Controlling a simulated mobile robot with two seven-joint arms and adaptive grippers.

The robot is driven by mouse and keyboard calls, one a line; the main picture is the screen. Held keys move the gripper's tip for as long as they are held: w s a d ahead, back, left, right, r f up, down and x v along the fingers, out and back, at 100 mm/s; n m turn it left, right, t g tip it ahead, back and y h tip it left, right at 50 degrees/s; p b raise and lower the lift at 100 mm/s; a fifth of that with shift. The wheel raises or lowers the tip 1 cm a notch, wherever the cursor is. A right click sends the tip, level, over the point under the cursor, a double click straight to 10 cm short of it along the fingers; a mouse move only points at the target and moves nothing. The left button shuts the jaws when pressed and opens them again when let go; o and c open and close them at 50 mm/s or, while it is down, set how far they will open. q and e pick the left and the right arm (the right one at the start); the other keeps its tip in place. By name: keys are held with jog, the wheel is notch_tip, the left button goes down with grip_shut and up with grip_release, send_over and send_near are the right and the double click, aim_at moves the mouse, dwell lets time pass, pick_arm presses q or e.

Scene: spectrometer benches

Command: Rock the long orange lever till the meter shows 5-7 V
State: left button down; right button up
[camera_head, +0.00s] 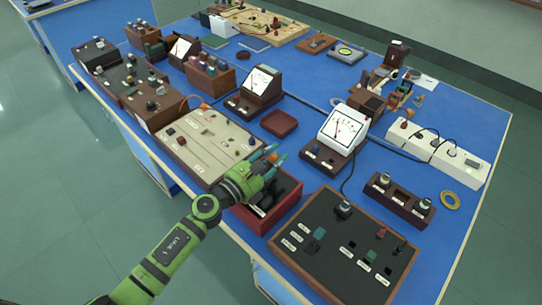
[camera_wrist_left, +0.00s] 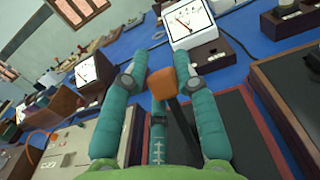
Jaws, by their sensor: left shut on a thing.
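The orange lever's block-shaped end (camera_wrist_left: 162,84) sits between the teal fingers of my left gripper (camera_wrist_left: 165,78) in the left wrist view, with a dark stem running down from it. A white meter (camera_head: 343,127) with a red needle stands on a brown base behind the box. It also shows in the left wrist view (camera_wrist_left: 189,20); its value is too small to read. My right gripper is in neither view.
A black panel with knobs (camera_head: 335,262) lies right of the red box, and a beige panel (camera_head: 205,142) lies to its left. Another meter (camera_head: 259,82) and a red-brown tray (camera_head: 279,123) stand behind. A white power strip (camera_head: 437,148) lies at right.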

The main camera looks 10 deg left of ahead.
pick_arm(q)
jog(key=shift+s+d+r, duration=0.1)
jog(key=shift+d+r, duration=0.05)
jog(key=shift+d, duration=0.2)
jog(key=c, duration=1.1)
grip_release()
jog(key=shift+d, duration=0.2)
jog(key=shift+s+a+f, duration=0.2)
jog(key=shift+a, duration=0.2)
jog(key=v, duration=1.1)
jog(key=shift+s+r, duration=0.1)
jog(key=shift+s, duration=0.05)
